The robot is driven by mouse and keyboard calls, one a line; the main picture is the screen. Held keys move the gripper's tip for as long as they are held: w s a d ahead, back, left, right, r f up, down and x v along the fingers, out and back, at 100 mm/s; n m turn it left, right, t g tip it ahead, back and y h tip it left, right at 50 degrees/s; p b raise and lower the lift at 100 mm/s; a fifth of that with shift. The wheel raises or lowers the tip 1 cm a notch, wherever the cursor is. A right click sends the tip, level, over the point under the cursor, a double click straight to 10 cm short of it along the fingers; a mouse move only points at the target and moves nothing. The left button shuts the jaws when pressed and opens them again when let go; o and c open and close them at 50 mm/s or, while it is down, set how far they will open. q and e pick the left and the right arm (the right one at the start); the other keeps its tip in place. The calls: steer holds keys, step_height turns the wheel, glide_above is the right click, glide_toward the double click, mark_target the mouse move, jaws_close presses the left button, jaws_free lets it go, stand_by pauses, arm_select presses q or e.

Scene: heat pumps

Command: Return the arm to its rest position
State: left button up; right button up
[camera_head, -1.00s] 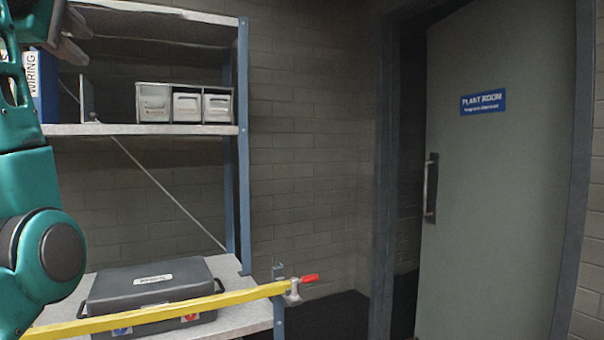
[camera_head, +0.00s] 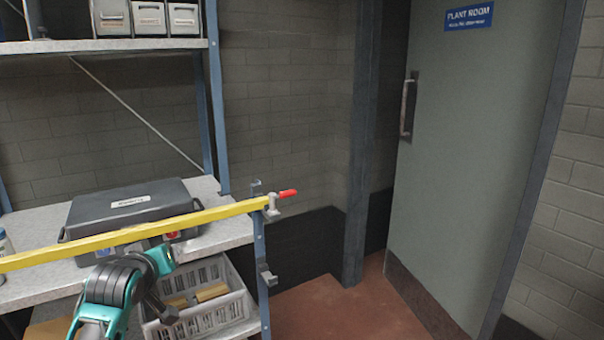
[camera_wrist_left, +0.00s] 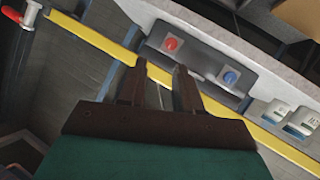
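My left arm (camera_head: 112,290) shows at the lower left of the head view, folded low in front of the shelf. Its gripper (camera_head: 160,308) is dark and partly lost against the white crate behind it. In the left wrist view the left gripper (camera_wrist_left: 160,68) has its two fingers apart with nothing between them. My right gripper is in neither view.
The yellow bar with a red-handled end (camera_head: 288,193) crosses before the shelf and the grey case (camera_head: 130,205). Below is a white crate (camera_head: 215,318) holding tan items. A metal upright (camera_head: 215,120) stands at the shelf corner. A door (camera_head: 470,170) and clear red floor (camera_head: 325,315) lie right.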

arm_select(q)
steer(key=s+d+f+m+g+h, duration=0.1)
steer(key=s+d+f+m, duration=0.15)
steer(key=s+f, duration=0.5)
steer(key=s+d+f+m+h, duration=0.1)
steer(key=s+d+f+m, duration=0.3)
steer(key=f, duration=0.6)
steer(key=s+d+f+m+h, duration=0.1)
steer(key=s+d+f, duration=0.1)
steer(key=s, duration=0.7)
steer(key=s+d+f+m+g, duration=0.1)
steer(key=s+f, duration=0.4)
steer(key=s, duration=0.4)
steer(key=shift+d+f+h, duration=0.3)
steer(key=shift+d+h, duration=0.1)
